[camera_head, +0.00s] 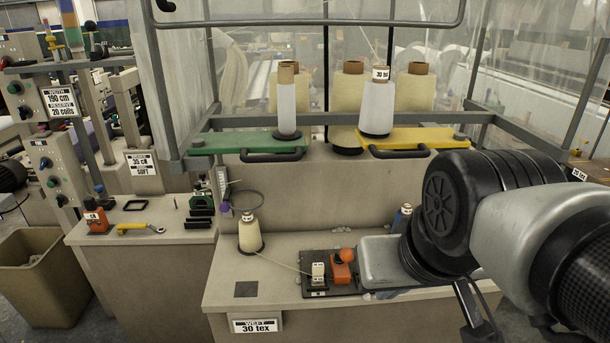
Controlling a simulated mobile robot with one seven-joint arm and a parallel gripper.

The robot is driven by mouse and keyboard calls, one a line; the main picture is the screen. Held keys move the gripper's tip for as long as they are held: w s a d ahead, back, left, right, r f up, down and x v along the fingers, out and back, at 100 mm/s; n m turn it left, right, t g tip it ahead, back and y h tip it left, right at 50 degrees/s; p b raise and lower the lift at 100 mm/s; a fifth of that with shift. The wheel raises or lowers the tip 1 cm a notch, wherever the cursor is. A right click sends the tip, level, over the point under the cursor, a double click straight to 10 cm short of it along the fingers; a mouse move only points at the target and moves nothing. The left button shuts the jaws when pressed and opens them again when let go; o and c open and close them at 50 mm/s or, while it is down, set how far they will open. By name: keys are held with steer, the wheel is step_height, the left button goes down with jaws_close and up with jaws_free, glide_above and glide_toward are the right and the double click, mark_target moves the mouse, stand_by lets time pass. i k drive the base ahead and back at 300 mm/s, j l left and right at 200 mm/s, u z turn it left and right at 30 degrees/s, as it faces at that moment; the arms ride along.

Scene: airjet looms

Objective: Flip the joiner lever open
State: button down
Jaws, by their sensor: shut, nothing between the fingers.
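The joiner is on the right-hand part of the front bench, on a dark base plate (318,291). It has an orange block (341,273) and an orange ball knob (346,254) just above it, which looks like the lever's end. I cannot tell the lever's exact angle. A small pale labelled part (318,272) stands just left of the block. My arm comes in from the right, and its black wrist (450,205) is right of the knob, apart from it in the picture. My gripper's fingers cannot be made out; the wrist hides that area.
A grey rounded housing (385,260) lies between block and wrist. A yarn cone (250,233) stands left, its thread running to the joiner. Above are a green shelf (235,142), a yellow shelf (420,138) and metal rails. The bench (225,272) is mostly clear at its front left.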

mark_target(346, 254)
steer(key=k+j, duration=0.15)
steer(key=j, duration=0.25)
steer(key=k+j+z, duration=0.1)
steer(key=j, duration=0.3)
steer(key=k+j, duration=0.3)
steer(key=i+l, duration=0.15)
steer(key=i+u, duration=0.05)
